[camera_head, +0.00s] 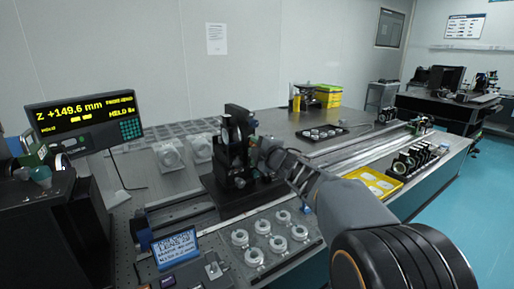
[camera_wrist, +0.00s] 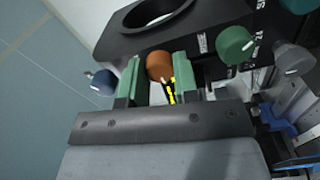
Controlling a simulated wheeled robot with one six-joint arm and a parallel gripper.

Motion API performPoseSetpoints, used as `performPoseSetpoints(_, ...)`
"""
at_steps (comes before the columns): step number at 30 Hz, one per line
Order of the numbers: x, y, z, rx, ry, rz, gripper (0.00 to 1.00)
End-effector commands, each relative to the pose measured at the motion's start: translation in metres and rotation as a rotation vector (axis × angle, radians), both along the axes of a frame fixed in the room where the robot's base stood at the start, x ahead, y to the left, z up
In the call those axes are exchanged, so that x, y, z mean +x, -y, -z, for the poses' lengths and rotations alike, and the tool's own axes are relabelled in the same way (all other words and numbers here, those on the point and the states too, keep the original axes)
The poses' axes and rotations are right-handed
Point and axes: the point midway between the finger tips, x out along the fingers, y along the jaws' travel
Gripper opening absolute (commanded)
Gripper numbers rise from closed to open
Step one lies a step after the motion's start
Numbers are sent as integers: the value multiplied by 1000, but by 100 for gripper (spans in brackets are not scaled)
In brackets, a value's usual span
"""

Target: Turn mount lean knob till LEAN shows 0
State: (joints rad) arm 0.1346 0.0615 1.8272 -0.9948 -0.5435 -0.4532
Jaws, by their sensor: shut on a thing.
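The black mount (camera_head: 236,135) stands upright on the near optical table. In the wrist view its black body (camera_wrist: 190,33) has a large round opening. My gripper (camera_wrist: 158,70) has its green fingers on either side of an orange knob (camera_wrist: 159,65) on the mount and is shut on it. In the head view my gripper (camera_head: 265,152) meets the mount's right side, and the knob is hard to make out. The readout (camera_head: 84,115) shows Z +149.6 mm in yellow, with smaller lines including HOLD; I cannot make out a LEAN value.
A green knob (camera_wrist: 234,44), a grey knob (camera_wrist: 293,58) and a blue knob (camera_wrist: 103,82) sit close around my fingers. A tray of ring-shaped parts (camera_head: 268,238) lies in front of the mount. A yellow tray (camera_head: 372,184) and a long rail (camera_head: 365,149) are to the right.

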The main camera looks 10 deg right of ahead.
Motion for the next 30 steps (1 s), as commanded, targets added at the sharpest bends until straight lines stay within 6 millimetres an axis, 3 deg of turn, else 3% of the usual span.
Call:
performPoseSetpoints(8, 0, 0, 0, 0, 0, -1, 4)
performPoseSetpoints(9, 0, 0, 0, 0, 0, -1, 29)
performPoseSetpoints(17, 0, 0, 0, 0, 0, 0, 54)
performPoseSetpoints(25, -2, 1, 0, 0, 0, 0, 54)
performPoseSetpoints(30, -19, 7, -1, 0, 1, 1, 54)
